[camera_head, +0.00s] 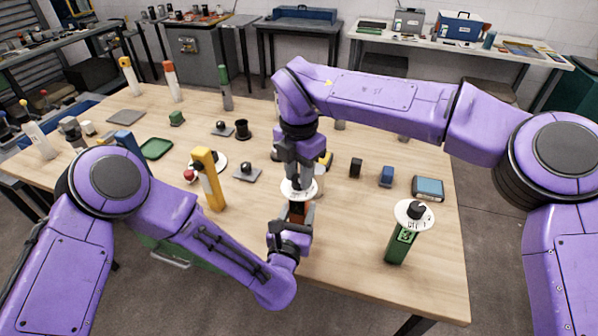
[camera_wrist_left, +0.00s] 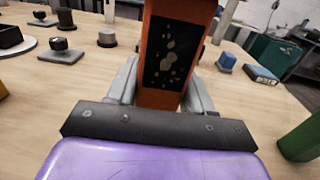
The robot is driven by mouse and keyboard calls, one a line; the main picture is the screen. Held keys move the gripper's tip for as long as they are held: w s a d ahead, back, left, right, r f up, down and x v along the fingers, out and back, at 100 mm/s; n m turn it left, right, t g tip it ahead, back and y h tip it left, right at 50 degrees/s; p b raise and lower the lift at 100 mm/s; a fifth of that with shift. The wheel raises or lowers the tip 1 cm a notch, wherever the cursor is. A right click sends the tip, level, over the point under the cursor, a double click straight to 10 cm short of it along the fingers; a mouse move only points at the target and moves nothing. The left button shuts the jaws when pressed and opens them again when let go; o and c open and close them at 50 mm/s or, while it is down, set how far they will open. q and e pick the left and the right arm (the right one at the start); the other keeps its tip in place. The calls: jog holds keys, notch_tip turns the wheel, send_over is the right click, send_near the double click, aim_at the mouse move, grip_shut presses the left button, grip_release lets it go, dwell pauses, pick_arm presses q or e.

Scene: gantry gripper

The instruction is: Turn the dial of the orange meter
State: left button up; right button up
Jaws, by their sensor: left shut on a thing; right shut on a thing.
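The orange meter (camera_head: 297,211) stands upright near the middle front of the table, with a round white dial plate (camera_head: 296,191) on top. My left gripper (camera_head: 292,222) is shut on its body from the front. In the left wrist view the orange body (camera_wrist_left: 150,40), with a dark speckled panel, sits between the left fingers (camera_wrist_left: 160,88). My right gripper (camera_head: 299,176) points down from above and is shut on the dial at the meter's top. The dial's knob is hidden by the right fingers. The meter's lower end is partly covered by my left gripper.
A green meter (camera_head: 400,244) with a white dial stands to the right. A yellow meter (camera_head: 210,184) stands to the left. Blue block (camera_head: 387,176), black block (camera_head: 356,168) and blue-topped box (camera_head: 428,187) lie at the right. The front right table surface (camera_head: 345,270) is clear.

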jog(key=shift+m, duration=1.7)
pick_arm(q)
jog(key=shift+f, duration=0.1)
pick_arm(e)
jog(key=shift+r, duration=0.1)
jog(key=o, duration=1.1)
jog(key=shift+c, duration=0.2)
notch_tip(320, 180, up, 12)
pick_arm(q)
jog(key=o, duration=1.4)
